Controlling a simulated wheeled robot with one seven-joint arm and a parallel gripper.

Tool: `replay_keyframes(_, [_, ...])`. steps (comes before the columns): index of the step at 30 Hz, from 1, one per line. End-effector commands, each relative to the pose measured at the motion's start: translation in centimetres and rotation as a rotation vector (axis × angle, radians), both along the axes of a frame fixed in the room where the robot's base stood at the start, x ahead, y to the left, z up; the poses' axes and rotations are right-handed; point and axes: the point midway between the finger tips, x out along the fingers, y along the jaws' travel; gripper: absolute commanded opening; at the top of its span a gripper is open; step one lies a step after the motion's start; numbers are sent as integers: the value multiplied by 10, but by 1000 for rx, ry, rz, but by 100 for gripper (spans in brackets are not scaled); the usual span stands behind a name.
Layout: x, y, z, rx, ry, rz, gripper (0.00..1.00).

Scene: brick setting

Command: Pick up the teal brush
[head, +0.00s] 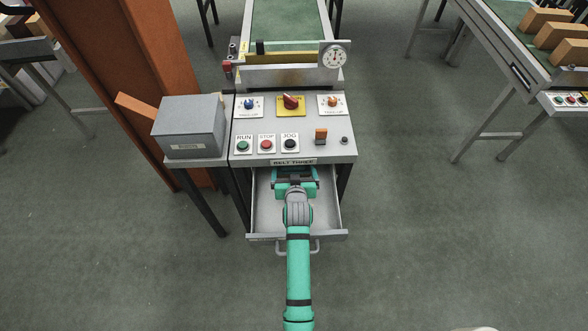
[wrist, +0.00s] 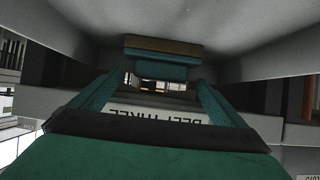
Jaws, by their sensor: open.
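The teal brush (wrist: 162,57) shows in the wrist view as a teal block with a brown strip, lying against the grey drawer surface just beyond my fingertips. My gripper (wrist: 162,84) is open, its two teal fingers spread to either side, with nothing visibly held between them. In the head view my gripper (head: 295,178) reaches down into the open grey drawer (head: 327,214) under the control panel. There the teal gripper covers the same area, and I cannot tell the brush apart from it.
The control panel (head: 318,151) overhangs the back of the drawer. A grey box (head: 190,128) stands on a stand at left, beside an orange-brown post (head: 125,60). A conveyor (head: 285,25) runs behind the panel. The drawer's side walls lie close around my gripper.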

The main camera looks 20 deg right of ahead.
Motion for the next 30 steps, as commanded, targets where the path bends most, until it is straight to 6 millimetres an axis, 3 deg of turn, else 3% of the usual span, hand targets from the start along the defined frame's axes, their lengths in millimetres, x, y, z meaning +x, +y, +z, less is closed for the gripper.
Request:
replay_keyframes(6, [19, -4, -11, 0, 0, 1, 95])
replay_keyframes(14, [21, -5, -12, -2, 0, 1, 95])
replay_keyframes(20, [21, -5, -12, -2, 0, 1, 47])
replay_keyframes(30, [20, -5, -10, -2, -1, 1, 47])
